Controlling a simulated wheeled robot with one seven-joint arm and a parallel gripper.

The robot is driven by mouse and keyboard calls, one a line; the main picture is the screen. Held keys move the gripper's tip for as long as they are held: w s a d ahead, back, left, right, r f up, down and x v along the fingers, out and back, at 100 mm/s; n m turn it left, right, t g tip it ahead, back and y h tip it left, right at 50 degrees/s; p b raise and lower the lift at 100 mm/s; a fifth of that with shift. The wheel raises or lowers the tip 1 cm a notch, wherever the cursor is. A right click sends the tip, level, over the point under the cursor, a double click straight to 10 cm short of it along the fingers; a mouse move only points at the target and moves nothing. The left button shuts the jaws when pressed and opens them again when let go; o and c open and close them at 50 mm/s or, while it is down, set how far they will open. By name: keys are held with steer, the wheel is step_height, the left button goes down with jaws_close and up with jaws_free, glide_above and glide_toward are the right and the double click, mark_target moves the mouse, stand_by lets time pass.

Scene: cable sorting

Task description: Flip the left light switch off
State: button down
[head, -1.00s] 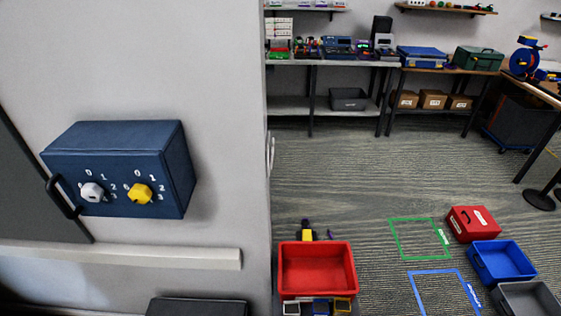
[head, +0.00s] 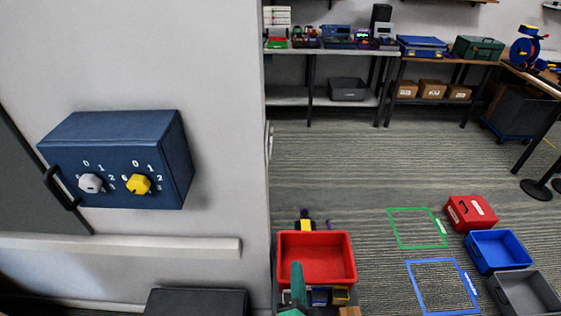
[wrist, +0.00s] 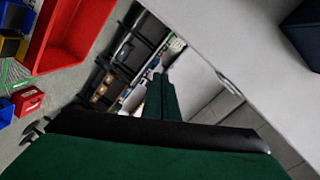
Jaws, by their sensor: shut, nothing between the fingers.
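No light switch can be made out for certain. A small pale fitting (head: 270,141) sticks out at the white wall's right edge, seen edge-on; a thin pale fitting at the wall edge also shows in the wrist view (wrist: 231,86), but whether either is the switch I cannot tell. A navy box (head: 115,160) on the wall carries a grey knob (head: 91,183) and a yellow knob (head: 138,184) with numbers around them. My gripper (wrist: 160,92) has green fingers, shut and empty, apart from the wall. A green part of my arm or gripper shows low in the head view.
A red bin (head: 317,236) stands right of the wall, behind my green part. A white ledge (head: 120,247) and dark handle (head: 60,188) stick out at left. A red case (head: 470,213), blue bin (head: 500,252) and grey bin (head: 528,294) stand at right. Floor beyond is open.

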steer(key=w+d+r+m+y, duration=0.1)
steer(key=w+r, duration=0.2)
steer(key=r, duration=0.4)
steer(key=w+d+r+m+t+y, duration=0.1)
steer(key=w+r+m, duration=0.1)
steer(key=w+r, duration=0.2)
steer(key=w+r+m+y, duration=0.1)
steer(key=w+r, duration=0.3)
steer(key=r, duration=0.6)
steer(key=shift+d+r+m+y, duration=0.35)
steer(key=shift+d+m+y, duration=0.05)
steer(key=shift+y, duration=0.2)
steer(key=shift+w, duration=0.1)
steer(key=w+a, duration=0.5)
steer(key=w, duration=0.5)
steer(key=shift+a+r, duration=0.4)
